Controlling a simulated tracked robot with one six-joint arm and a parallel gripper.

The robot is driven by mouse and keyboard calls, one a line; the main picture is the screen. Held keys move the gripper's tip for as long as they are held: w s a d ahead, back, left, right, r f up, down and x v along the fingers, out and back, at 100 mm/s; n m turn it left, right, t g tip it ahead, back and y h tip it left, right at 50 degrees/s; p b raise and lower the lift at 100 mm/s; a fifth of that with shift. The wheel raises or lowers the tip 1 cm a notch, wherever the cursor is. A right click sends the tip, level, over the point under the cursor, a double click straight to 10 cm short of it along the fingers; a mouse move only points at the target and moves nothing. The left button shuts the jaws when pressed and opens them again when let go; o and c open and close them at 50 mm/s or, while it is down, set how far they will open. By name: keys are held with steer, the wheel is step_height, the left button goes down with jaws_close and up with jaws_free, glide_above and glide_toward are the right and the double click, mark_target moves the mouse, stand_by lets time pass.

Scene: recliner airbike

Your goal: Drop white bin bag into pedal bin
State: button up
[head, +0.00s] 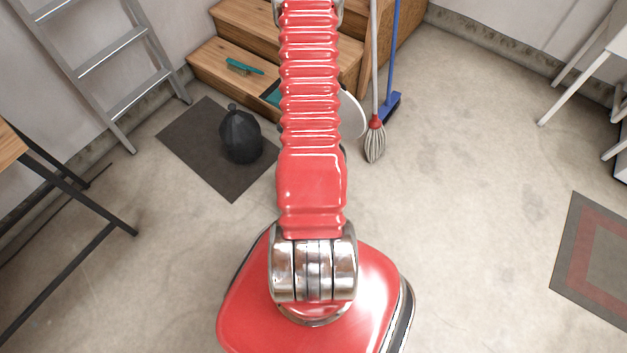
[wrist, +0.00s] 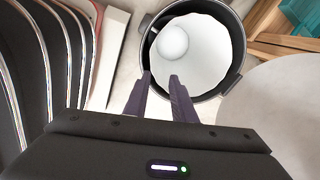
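The pedal bin (wrist: 238,62) shows in the wrist view as a round dark rim, seen from above and open. A white rounded form, which looks like the white bin bag (wrist: 173,43), is inside the rim. Its shape blends into the white interior, so I cannot tell its full outline. My gripper (wrist: 160,78) has its two dark purple fingers apart with nothing between them, over the near side of the bin. In the head view my red arm hides the gripper and most of the bin. A white disc, perhaps the bin's lid (head: 352,114), shows beside the arm.
A black bag (head: 240,136) stands on a grey mat (head: 225,185) left of my arm. Wooden steps (head: 215,60) with a teal brush (head: 245,67) are behind. A mop (head: 375,140) and blue broom (head: 390,105) stand right. A ladder (head: 110,50) leans left.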

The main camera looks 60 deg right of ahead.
steer(key=shift+r, duration=0.15)
step_height(320, 180, up, 13)
steer(key=shift+a+r, duration=0.2)
steer(key=shift+a, duration=0.15)
stand_by(0.6)
steer(key=shift+s+n, duration=0.1)
steer(key=shift+n, duration=0.2)
stand_by(0.7)
steer(key=w+a+r+n+t, duration=0.2)
steer(key=w+a+r+n, duration=0.1)
steer(key=a+r+n, duration=1.3)
steer(key=w+a+r+n+t, duration=0.3)
steer(key=a+r+n, duration=1.3)
steer(key=a, duration=0.7)
step_height(320, 180, up, 3)
steer(key=shift+w+r+n+y, duration=0.2)
steer(key=shift+w+n+y, duration=0.15)
steer(key=shift+w, duration=0.3)
